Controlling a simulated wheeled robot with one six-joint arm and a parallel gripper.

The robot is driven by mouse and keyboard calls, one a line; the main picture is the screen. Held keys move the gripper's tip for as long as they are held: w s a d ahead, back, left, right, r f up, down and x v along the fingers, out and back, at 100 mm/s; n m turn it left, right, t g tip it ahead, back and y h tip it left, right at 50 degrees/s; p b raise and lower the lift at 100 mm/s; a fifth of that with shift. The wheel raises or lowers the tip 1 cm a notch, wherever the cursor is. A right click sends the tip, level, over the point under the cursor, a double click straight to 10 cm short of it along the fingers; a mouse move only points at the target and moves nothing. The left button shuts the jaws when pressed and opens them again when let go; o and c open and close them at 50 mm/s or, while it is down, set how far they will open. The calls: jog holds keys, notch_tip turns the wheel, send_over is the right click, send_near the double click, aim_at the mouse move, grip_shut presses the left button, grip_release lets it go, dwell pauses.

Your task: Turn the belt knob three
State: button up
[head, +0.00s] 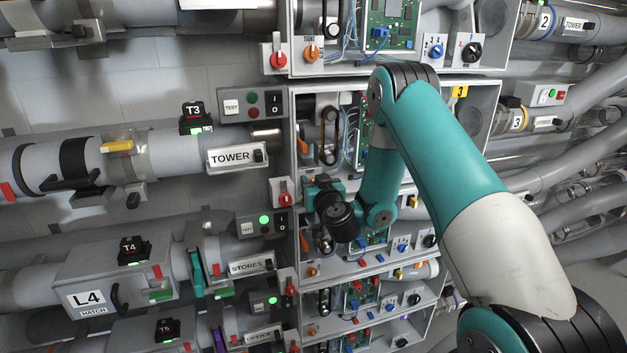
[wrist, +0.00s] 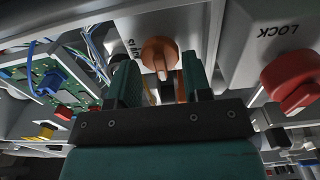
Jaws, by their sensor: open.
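In the wrist view an orange knob (wrist: 160,50) with a pale pointer bar sits on a light panel face, its label partly hidden. My gripper (wrist: 158,62) is open, with one finger on each side of the knob. I cannot tell whether the fingers touch it. In the head view my gripper (head: 315,190) is at the lower left of the box with the yellow 3 tag (head: 459,92) and hides the knob there. A black belt loop (head: 328,136) shows inside that box.
A red knob (wrist: 292,82) marked LOCK stands close to the right in the wrist view; a red knob (head: 284,198) is left of my gripper in the head view. A green circuit board (wrist: 65,78) and wires are at left. Similar boxes lie above and below.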

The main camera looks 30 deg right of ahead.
jog(key=shift+a, duration=0.1)
jog(key=shift+c, duration=0.2)
jog(key=c, duration=0.6)
jog(key=shift+s+d+f+m+b, duration=0.1)
jog(key=shift+d+f+m+b, duration=0.25)
jog(key=shift+m, duration=2.6)
jog(key=shift+s+d+f+m+b, duration=0.1)
jog(key=shift+m+b, duration=0.35)
jog(key=shift+m, duration=2.55)
jog(key=shift+d+f+m+b, duration=0.25)
jog(key=shift+m+b, duration=0.15)
jog(key=shift+m, duration=2.55)
